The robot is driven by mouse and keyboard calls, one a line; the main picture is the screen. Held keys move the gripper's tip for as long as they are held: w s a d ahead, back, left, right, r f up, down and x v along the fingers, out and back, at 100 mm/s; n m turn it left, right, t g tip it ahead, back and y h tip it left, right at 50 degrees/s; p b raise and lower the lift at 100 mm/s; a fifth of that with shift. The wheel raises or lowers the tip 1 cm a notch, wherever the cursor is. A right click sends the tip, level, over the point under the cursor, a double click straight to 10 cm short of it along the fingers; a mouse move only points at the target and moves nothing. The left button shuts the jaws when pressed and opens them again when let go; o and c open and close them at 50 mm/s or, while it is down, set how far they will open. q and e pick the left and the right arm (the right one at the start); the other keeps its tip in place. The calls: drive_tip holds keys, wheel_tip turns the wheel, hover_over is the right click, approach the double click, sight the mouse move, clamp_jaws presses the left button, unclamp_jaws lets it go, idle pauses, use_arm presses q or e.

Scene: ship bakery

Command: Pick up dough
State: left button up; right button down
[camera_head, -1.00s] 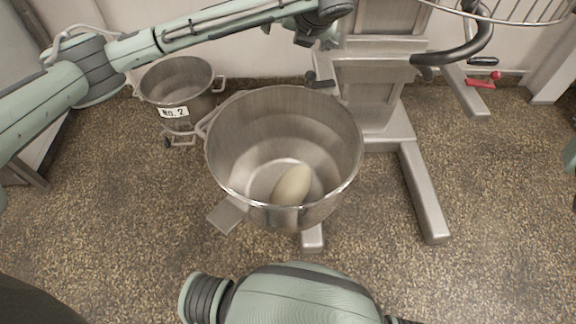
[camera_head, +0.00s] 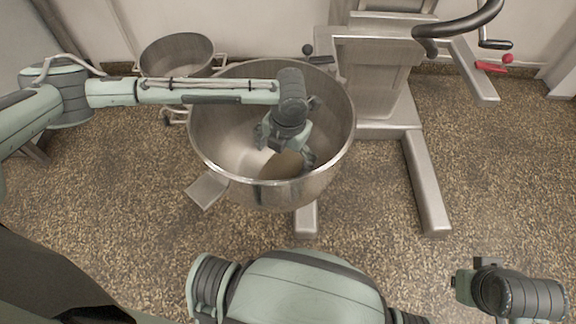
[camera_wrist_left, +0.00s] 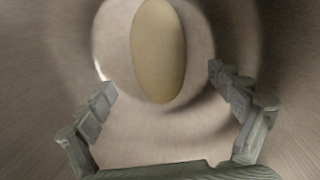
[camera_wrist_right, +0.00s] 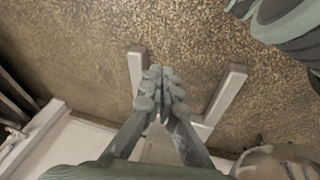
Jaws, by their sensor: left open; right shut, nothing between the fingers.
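The dough (camera_head: 287,164) is a pale beige oval lump at the bottom of the large steel mixing bowl (camera_head: 334,110). In the head view my left gripper (camera_head: 285,150) reaches down into the bowl and partly hides the dough. In the left wrist view the dough (camera_wrist_left: 158,50) lies ahead of the open left gripper (camera_wrist_left: 163,82), with its fingers spread to either side and apart from it. My right gripper (camera_wrist_right: 162,84) is shut and empty, away from the bowl; its arm shows at the lower right of the head view.
The bowl's steel wall surrounds my left gripper. A smaller steel bowl (camera_head: 178,52) stands behind at the left. The mixer stand (camera_head: 372,85) is behind and right of the large bowl, with a leg (camera_head: 428,185) along the speckled floor. Floor at the right is clear.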

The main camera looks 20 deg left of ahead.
sight(282, 165)
use_arm(q)
drive_tip(key=f, duration=0.4)
drive_tip(key=shift+w+a+f+b, duration=0.25)
drive_tip(key=shift+a+f+b, duration=0.05)
drive_tip(key=shift+f+b, duration=0.1)
drive_tip(key=shift+w+a+f, duration=0.1)
drive_tip(key=shift+w+f, duration=0.05)
drive_tip(key=shift+f, duration=0.8)
drive_tip(key=c, duration=1.8)
drive_tip(key=shift+w+r, duration=0.1)
drive_tip(key=shift+c, duration=0.9)
use_arm(e)
drive_tip(key=shift+w+a+r+t, duration=0.35)
drive_tip(key=shift+r+t, duration=0.05)
drive_tip(key=shift+r, duration=0.1)
drive_tip(key=shift+w+a+r+t, duration=0.35)
drive_tip(key=shift+r+t, duration=0.05)
drive_tip(key=shift+r, duration=0.1)
